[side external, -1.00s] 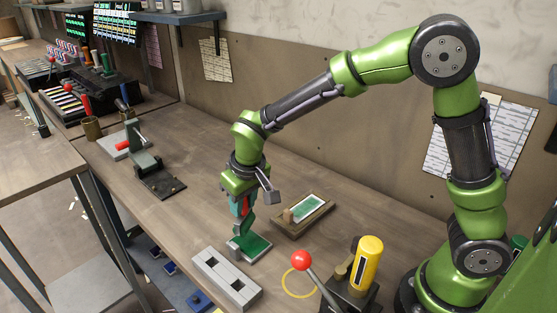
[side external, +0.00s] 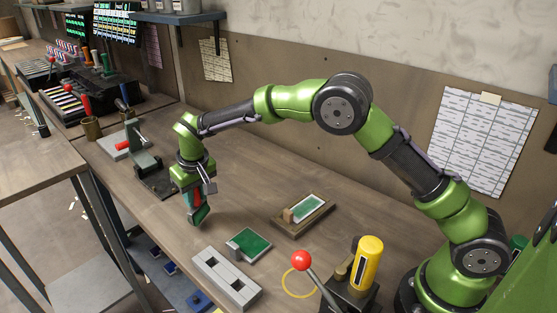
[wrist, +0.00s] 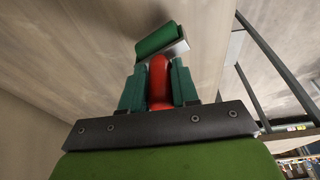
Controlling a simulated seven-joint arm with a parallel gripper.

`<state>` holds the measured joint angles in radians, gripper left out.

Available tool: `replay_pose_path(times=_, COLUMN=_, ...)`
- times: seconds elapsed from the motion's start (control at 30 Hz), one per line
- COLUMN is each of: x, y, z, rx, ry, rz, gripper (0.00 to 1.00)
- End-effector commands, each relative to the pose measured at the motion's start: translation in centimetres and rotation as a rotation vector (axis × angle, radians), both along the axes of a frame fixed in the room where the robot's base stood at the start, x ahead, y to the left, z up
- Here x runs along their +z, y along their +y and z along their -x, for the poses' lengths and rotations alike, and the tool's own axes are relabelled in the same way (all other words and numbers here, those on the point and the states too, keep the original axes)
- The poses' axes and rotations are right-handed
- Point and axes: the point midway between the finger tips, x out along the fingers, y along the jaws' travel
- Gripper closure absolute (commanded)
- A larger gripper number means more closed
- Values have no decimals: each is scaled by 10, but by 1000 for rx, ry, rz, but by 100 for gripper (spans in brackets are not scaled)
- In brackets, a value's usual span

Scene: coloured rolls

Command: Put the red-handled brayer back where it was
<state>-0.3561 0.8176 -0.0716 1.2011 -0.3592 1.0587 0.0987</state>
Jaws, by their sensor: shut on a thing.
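The red-handled brayer (wrist: 159,66) is held between the two green fingers of my gripper (wrist: 157,84) in the wrist view. Its green roller (wrist: 155,38) sticks out beyond the fingertips on a light metal frame. In the side view my gripper (side external: 191,192) points down over the bench, left of the green inked plate (side external: 248,243). The green roller (side external: 199,216) hangs below the fingers there. It looks clear of the plate; its exact height over the bench cannot be told. Most of the red handle is hidden by the fingers.
A grey block with two square holes (side external: 226,280) lies at the bench's front edge. A wooden tray with a green card (side external: 304,213) is right of the plate. A small press (side external: 150,165) stands behind left. A red-knobbed lever (side external: 302,261) and yellow cylinder (side external: 367,263) stand front right.

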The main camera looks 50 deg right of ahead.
Motion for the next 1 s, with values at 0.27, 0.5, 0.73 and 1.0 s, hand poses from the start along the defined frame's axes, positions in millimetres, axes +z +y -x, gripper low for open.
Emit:
replay_pose_path(times=0.27, x=-18, y=0, z=0, rx=0, ry=-3, rz=-1, gripper=100)
replay_pose_path(times=0.5, x=-21, y=0, z=0, rx=0, ry=-1, rz=0, gripper=67)
replay_pose_path(times=0.73, x=-21, y=0, z=0, rx=0, ry=-1, rz=0, gripper=45)
replay_pose_path(times=1.0, x=-16, y=0, z=0, rx=0, ry=-3, rz=-1, gripper=45)
